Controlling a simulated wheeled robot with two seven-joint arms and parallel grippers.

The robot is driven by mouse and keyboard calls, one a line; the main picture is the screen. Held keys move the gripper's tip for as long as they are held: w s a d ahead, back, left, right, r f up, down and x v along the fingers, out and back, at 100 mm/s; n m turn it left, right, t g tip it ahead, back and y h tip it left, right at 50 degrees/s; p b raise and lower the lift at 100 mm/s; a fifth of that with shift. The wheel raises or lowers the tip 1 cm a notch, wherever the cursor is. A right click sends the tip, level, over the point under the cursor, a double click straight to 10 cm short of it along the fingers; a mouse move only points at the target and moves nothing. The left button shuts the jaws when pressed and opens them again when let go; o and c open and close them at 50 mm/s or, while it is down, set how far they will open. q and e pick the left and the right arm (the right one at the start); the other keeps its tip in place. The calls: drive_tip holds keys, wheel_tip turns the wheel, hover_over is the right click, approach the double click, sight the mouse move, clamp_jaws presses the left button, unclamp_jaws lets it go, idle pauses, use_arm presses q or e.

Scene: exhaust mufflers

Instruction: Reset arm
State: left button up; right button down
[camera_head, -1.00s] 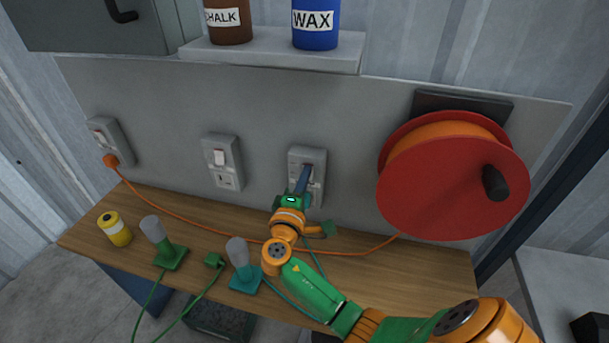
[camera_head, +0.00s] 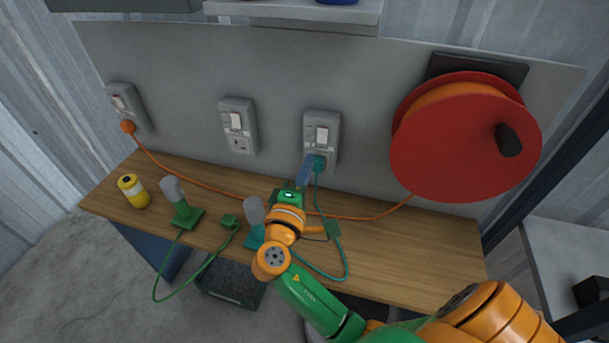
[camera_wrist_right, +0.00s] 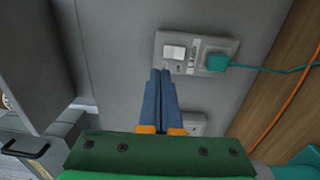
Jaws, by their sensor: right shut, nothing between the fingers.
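My right gripper (camera_head: 308,158) is shut and empty, with its blue fingers pointing at the right wall socket (camera_head: 321,132). In the right wrist view, the closed fingertips (camera_wrist_right: 159,74) appear just left of and below the socket's white switch (camera_wrist_right: 174,52); I cannot tell if they touch the panel. A teal plug (camera_head: 319,163) sits in this socket, and it also shows in the right wrist view (camera_wrist_right: 216,62) with its cable running right. My left gripper is not in view.
The wooden bench (camera_head: 420,248) carries a yellow can (camera_head: 133,191), a green-based lamp (camera_head: 184,210), a teal-based lamp (camera_head: 254,212) partly behind my arm, and a loose green plug (camera_head: 230,221). A red cable reel (camera_head: 450,150) stands out at right. A shelf (camera_head: 310,14) overhangs the sockets.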

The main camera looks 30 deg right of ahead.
drive_tip(key=shift+r+v, duration=0.15)
drive_tip(key=shift+v, duration=0.45)
drive_tip(key=shift+r+v, duration=0.15)
drive_tip(key=shift+v, duration=0.5)
